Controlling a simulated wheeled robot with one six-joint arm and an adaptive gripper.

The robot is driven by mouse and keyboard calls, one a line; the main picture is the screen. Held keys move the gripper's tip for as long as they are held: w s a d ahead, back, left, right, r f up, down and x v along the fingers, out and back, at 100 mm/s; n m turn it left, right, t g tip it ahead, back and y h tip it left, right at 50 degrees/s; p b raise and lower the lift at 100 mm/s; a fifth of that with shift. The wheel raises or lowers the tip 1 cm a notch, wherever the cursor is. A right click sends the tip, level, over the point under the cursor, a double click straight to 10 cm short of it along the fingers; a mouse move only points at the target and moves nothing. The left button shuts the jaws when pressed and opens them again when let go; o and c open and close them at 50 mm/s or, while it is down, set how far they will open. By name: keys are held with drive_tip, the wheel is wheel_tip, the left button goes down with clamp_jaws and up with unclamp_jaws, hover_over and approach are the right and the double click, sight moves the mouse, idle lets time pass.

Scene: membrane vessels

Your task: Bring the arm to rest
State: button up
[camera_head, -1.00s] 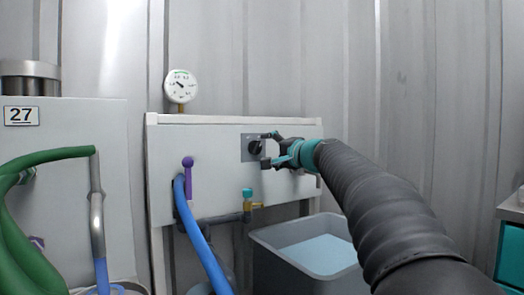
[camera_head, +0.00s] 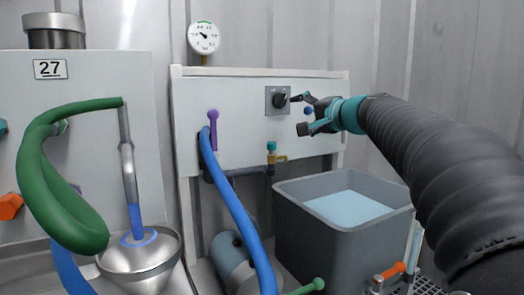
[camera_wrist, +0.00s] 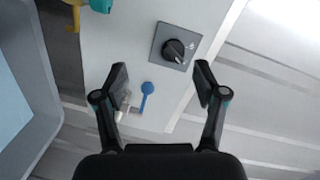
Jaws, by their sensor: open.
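My gripper (camera_head: 304,113) is at the end of my dark, ribbed arm, in front of the white panel (camera_head: 240,95). It is open and empty. In the wrist view my gripper (camera_wrist: 160,82) shows its two fingers spread apart. A black rotary knob (camera_head: 280,101) on a grey square plate sits on the panel just left of the fingers. In the wrist view the knob (camera_wrist: 174,50) lies beyond the fingertips, apart from them. A small blue round part (camera_wrist: 147,88) shows between the fingers.
A grey tub (camera_head: 310,228) of pale blue liquid stands below my gripper. A gauge (camera_head: 203,37) tops the panel. A purple-handled valve (camera_head: 213,130), blue hose (camera_head: 235,205), brass valve with teal cap (camera_head: 273,155), green hose (camera_head: 60,200) and steel funnel (camera_head: 140,262) are to the left.

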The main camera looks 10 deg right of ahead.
drive_tip(key=s+a+f+n+g+h+p, duration=0.1)
drive_tip(key=s+a+f+n+g+p, duration=0.15)
drive_tip(key=s+f, duration=0.55)
drive_tip(key=s+a+f+n+g+h+p, duration=0.1)
drive_tip(key=s+a+f+n+g, duration=0.25)
drive_tip(key=s+f, duration=0.55)
drive_tip(key=s+d+f+n+g+h+p, duration=0.1)
drive_tip(key=s+d+f+g+h, duration=0.1)
drive_tip(key=s+f, duration=0.4)
drive_tip(key=s+d+f+n+g+h+p, duration=0.1)
drive_tip(key=s+f, duration=0.5)
drive_tip(key=s, duration=0.7)
drive_tip(key=shift+s+d+f+n+g+h, duration=0.45)
drive_tip(key=shift+n+h, duration=0.35)
drive_tip(key=shift+h, duration=0.2)
